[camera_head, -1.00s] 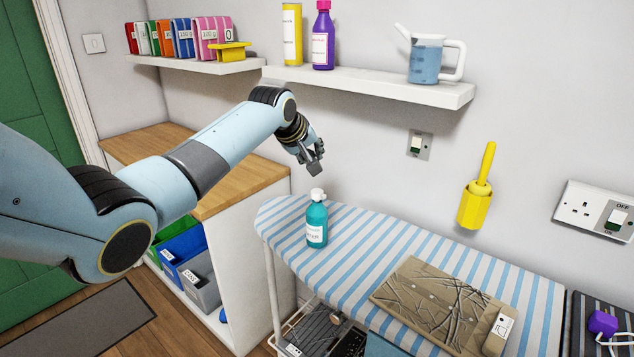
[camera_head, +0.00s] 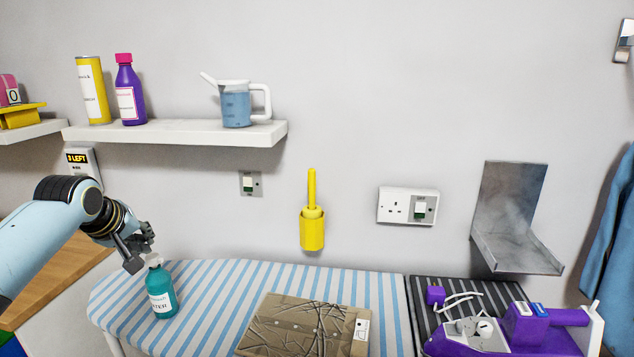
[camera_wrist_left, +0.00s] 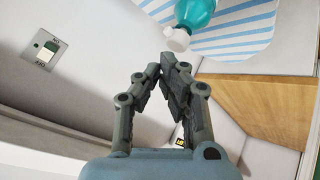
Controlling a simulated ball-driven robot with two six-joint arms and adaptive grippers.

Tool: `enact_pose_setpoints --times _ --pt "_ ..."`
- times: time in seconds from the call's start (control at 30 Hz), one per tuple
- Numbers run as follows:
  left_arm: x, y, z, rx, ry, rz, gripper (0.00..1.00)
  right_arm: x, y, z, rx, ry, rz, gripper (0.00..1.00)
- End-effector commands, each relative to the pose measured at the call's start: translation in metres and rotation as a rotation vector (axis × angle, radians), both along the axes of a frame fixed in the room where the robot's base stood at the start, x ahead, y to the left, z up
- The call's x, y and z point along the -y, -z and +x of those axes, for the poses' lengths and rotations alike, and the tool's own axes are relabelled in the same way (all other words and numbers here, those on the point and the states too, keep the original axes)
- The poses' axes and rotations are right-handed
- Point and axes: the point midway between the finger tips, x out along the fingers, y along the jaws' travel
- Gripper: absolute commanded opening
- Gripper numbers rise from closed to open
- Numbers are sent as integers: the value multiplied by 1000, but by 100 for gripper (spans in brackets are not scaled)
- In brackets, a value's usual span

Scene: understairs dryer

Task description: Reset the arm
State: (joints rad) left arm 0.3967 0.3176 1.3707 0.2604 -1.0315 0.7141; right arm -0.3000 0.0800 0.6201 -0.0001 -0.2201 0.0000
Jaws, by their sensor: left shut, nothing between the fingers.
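My left gripper (camera_head: 136,258) is shut and empty. In the head view it hangs beside the top of a teal spray bottle (camera_head: 161,291), which stands upright on the striped ironing board (camera_head: 215,290). In the left wrist view my shut fingers (camera_wrist_left: 165,75) point toward the bottle's white top (camera_wrist_left: 177,39), with a gap between them. The teal body (camera_wrist_left: 195,12) is cut off by the top edge there. My right gripper is not in view.
A brown folded piece (camera_head: 285,325) lies on the board, and a purple iron (camera_head: 535,332) is at the right. A shelf (camera_head: 180,132) holds a jug (camera_head: 236,105) and bottles above. A yellow brush holder (camera_head: 312,228) and a metal bracket (camera_head: 510,215) are on the wall.

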Motion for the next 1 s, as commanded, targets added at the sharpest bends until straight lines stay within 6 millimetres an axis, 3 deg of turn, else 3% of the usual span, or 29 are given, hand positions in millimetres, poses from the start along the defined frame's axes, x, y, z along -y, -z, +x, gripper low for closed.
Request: enact_pose_setpoints --times 0.03,0.1,0.2,0.3,0.4,0.6,0.8,0.93,1.0 --pt "17 20 -29 -44 60 39 0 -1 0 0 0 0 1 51" --pt "41 40 -76 -107 161 109 0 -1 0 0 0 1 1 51" --pt "71 58 -149 -195 309 204 0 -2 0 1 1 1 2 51" --pt "89 62 -208 -259 417 269 0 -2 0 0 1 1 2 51" --pt "100 60 -253 -307 497 314 0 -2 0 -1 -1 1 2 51" --pt "114 47 -322 -377 609 370 0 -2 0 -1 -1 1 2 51" --pt "121 30 -375 -433 690 406 0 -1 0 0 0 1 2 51" --pt "124 19 -403 -463 732 425 0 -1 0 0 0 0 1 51" --pt "122 44 -395 -468 728 421 0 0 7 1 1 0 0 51"
